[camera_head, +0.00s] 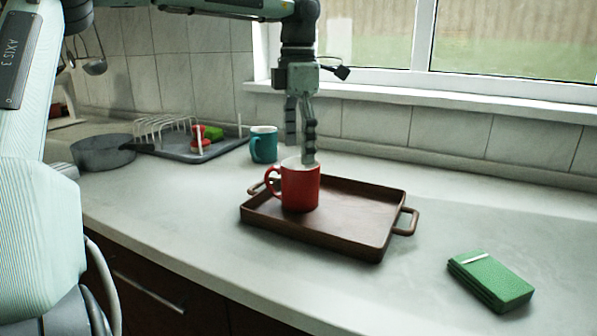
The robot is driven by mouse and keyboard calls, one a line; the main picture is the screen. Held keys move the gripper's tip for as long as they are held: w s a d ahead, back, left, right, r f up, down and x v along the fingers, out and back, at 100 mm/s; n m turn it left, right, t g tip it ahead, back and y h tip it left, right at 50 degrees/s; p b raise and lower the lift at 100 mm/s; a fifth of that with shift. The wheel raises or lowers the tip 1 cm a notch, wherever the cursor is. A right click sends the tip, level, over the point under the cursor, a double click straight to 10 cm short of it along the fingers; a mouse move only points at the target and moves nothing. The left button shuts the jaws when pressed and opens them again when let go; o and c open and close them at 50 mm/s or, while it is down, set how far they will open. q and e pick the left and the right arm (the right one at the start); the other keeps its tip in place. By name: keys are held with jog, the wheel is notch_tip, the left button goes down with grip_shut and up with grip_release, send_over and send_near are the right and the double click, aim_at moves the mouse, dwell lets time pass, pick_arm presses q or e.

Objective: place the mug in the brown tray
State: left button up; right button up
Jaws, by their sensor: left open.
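A red mug (300,188) stands upright in the left part of the brown tray (368,226), with its handle toward the left. The tray lies on the counter and has a loop handle at each end. My left gripper (302,158) is open and points down at the mug's rim. One finger overlaps the rim in the picture; I cannot tell if it touches. My right gripper is not in view.
A teal mug (263,144) stands behind the tray. A grey dish rack (176,145) with red and green items and a dark round pan (103,152) are at the back left. The window wall bounds the back.

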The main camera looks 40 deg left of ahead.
pick_arm(q)
jog(key=shift+r, duration=1.8)
